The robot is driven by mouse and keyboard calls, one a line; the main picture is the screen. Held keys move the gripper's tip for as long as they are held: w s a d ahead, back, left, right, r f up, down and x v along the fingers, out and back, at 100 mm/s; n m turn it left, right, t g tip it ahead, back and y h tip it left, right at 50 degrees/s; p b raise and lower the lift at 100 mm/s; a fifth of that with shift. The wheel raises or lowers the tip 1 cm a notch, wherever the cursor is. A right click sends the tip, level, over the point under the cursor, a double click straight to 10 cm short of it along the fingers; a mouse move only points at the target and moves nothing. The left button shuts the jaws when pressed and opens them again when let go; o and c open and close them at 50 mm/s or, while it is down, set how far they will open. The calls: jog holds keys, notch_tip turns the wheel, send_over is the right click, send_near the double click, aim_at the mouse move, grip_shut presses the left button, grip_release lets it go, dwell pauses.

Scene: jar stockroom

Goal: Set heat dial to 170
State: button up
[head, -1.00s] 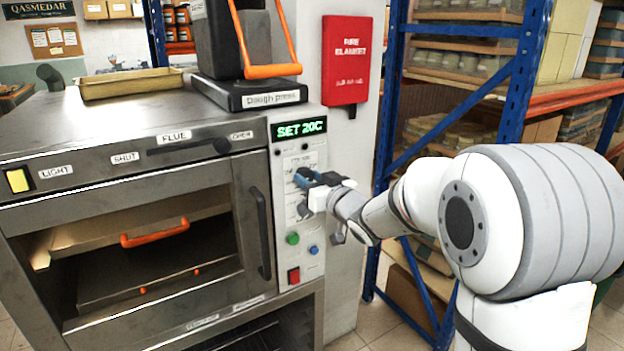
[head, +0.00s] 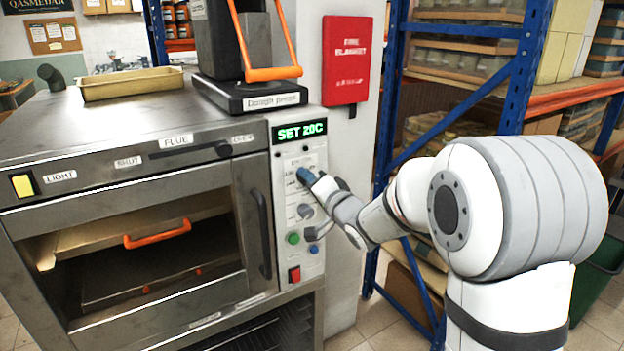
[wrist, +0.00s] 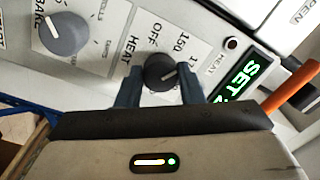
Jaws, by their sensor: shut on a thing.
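The heat dial (wrist: 160,70) is a dark round knob on a white label in the wrist view, with HEAT, OFF and 150 printed around it. A pale mark shows on the knob, but I cannot read its exact setting. My gripper (wrist: 159,90) is shut on this dial, one blue finger on each side. In the head view my gripper (head: 307,177) is at the upper part of the oven's control panel and hides the dial. The green display (head: 300,131) above it reads SET 20C; it is partly visible in the wrist view (wrist: 246,80).
A grey bake knob (wrist: 62,33) sits beside the heat dial. The oven door handle (head: 262,233) is just left. A blue rack (head: 510,95) stands right.

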jog(key=m+p, duration=0.1)
jog(key=m, duration=0.5)
jog(key=shift+r+m, duration=0.1)
jog(key=shift+m, duration=0.3)
dwell(0.3)
jog(key=o, duration=1)
jog(key=shift+d, duration=0.1)
jog(key=b+v, duration=0.1)
jog(key=v, duration=0.6)
jog(key=shift+s+b, duration=0.3)
jog(key=shift+s, duration=0.1)
jog(key=shift+d, duration=0.1)
